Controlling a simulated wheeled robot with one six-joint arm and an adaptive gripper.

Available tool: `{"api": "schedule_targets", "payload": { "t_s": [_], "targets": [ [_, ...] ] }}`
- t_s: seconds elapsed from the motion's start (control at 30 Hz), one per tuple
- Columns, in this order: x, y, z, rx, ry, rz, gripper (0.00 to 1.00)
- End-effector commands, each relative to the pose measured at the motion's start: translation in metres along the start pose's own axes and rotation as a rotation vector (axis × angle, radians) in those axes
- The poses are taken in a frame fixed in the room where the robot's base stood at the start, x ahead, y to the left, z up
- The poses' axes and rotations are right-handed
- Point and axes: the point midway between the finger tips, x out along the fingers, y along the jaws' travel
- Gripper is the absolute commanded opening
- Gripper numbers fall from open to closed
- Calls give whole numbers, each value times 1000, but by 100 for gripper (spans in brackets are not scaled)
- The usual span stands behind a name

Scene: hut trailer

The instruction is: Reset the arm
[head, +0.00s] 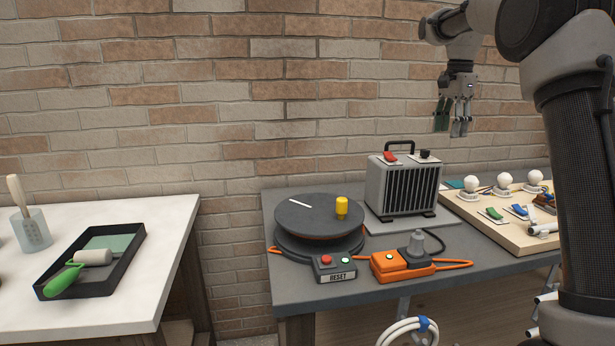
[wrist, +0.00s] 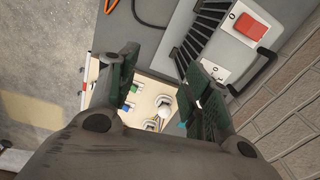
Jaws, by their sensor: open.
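My gripper (head: 453,116) is open and empty. In the head view it hangs fingers down in the air, above and to the right of the grey heater, in front of the brick wall. In the wrist view the two fingers of my gripper (wrist: 160,82) stand apart, with the board of bulbs and switches far below between them. My arm rises along the right side of the head view. Nothing touches the fingers.
The grey table (head: 340,288) holds a dark turntable (head: 318,222), a RESET button box (head: 333,268), an orange power box (head: 402,264), the heater (head: 402,188) and the bulb board (head: 512,232). A white table (head: 110,318) with a paint tray (head: 125,262) stands left, across a gap.

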Motion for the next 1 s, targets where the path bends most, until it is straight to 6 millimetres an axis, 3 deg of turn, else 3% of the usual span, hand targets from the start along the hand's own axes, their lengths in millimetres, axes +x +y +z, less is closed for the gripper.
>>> {"api": "schedule_targets", "payload": {
  "t_s": [0.17, 0.37, 0.47, 0.7, 0.9, 1.0],
  "targets": [
    [32, 17, 7, -243, -8, 15, 49],
    [49, 69, 28, -580, 1, -3, 49],
    [53, 111, 46, -768, 19, -23, 49],
    [72, 241, 98, -1146, 98, -78, 49],
    [96, 333, 134, -1230, 171, -124, 49],
    [100, 358, 143, -1230, 203, -148, 49]
  ]
}}
